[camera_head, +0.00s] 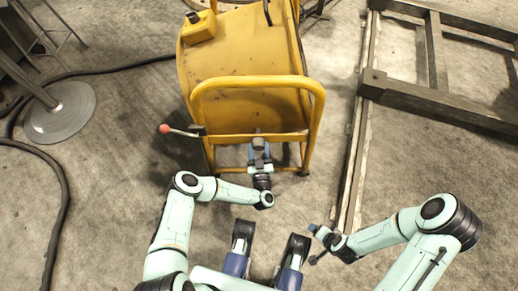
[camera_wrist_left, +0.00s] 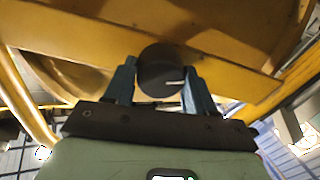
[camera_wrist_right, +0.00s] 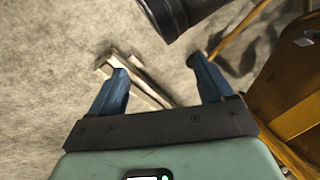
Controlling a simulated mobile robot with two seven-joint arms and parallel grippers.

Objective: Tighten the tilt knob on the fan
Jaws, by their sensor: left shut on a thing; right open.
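The yellow drum fan (camera_head: 240,60) stands in its tubular frame at the top middle of the head view. Its tilt knob (camera_wrist_left: 162,70) is a dark round knob with a white mark, on a yellow bar in the left wrist view. My left gripper (camera_head: 260,150) reaches the near side of the fan, and its fingers are shut on the knob, one on each side. The knob is not clear in the head view. My right gripper (camera_head: 314,244) is open and empty, low and away from the fan; its spread fingers also show in the right wrist view (camera_wrist_right: 158,70).
A lever with a red ball end (camera_head: 166,129) sticks out left of the fan frame. A round metal base with a pole (camera_head: 62,112) and a black cable (camera_head: 62,190) lie at left. A dark metal frame (camera_head: 420,97) lies at right. Bare concrete floor surrounds my arms.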

